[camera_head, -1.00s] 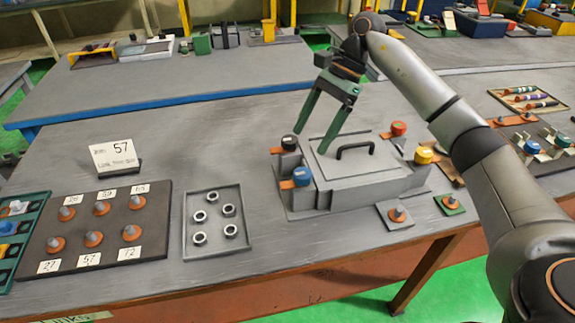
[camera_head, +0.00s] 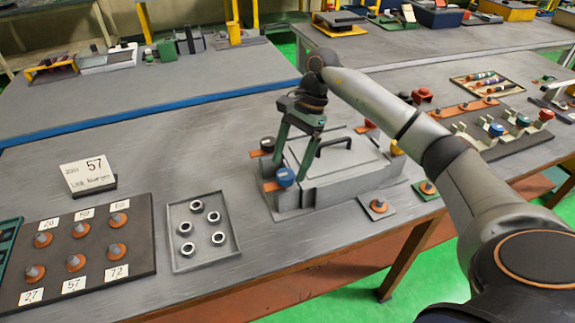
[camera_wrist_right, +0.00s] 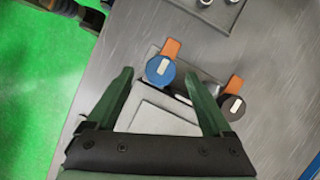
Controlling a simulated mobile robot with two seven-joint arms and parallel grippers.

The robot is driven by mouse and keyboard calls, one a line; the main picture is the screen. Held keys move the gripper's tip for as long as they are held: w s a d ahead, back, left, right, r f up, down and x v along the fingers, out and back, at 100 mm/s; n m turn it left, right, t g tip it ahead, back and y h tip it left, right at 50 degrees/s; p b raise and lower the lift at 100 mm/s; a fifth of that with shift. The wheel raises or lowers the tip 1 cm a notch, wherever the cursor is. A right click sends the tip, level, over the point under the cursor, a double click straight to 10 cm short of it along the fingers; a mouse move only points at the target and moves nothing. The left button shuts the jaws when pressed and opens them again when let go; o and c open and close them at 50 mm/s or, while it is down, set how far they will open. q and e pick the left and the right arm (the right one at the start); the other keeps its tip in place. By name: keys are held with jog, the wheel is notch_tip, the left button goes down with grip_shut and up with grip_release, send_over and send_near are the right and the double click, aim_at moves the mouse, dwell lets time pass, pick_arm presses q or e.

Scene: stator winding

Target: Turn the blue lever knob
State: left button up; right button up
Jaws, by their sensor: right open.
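The blue lever knob (camera_head: 286,177) sits at the front left corner of the grey box fixture (camera_head: 328,184), with an orange lever at its left. In the right wrist view the blue knob (camera_wrist_right: 161,70) shows a white mark and lies ahead of the fingers, nearly between their tips. My right gripper (camera_head: 295,157) is open and empty, its green fingers pointing down near the knob, apart from it as far as I can tell. In the right wrist view the open gripper (camera_wrist_right: 160,82) spans the knob's width. My left gripper is out of view.
A black knob (camera_head: 268,144) with an orange lever stands just behind the blue one, close to a finger in the wrist view. A black handle (camera_head: 335,141) tops the lid. A tray of nuts (camera_head: 203,268) lies left, with bare table between.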

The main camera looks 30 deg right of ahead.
jog(key=shift+x, duration=1.05)
grip_shut()
